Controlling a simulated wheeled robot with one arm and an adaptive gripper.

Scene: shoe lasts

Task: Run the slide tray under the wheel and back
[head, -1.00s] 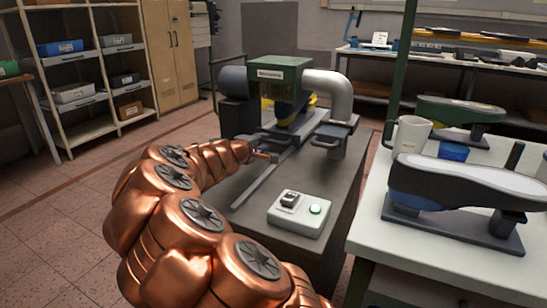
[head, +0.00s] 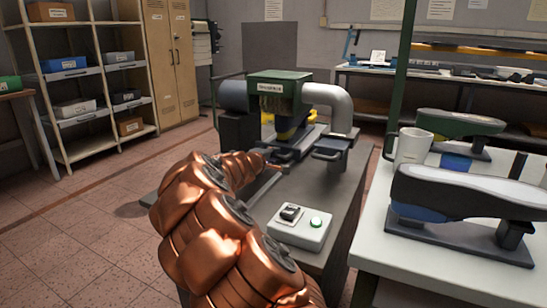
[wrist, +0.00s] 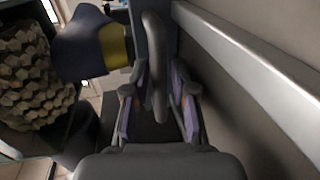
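The green-hooded machine (head: 278,84) stands on a dark bench in the head view. Under its hood, a dark last with a yellow band (head: 290,130) sits over the slide tray (head: 292,150). In the wrist view the last (wrist: 92,48) is at upper left, and the rough, lumpy wheel (wrist: 35,75) is left of it. My gripper (head: 270,158) is at the tray's near left side. In the wrist view its purple-padded fingers (wrist: 158,108) stand open on either side of a dark upright handle (wrist: 154,62), with gaps showing.
A control box (head: 300,227) with a switch and lit green button sits on the bench, close right of my arm. A grey pipe (head: 335,100) bends down at the machine's right. A white table (head: 400,260) with shoe lasts and a mug (head: 412,147) stands right.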

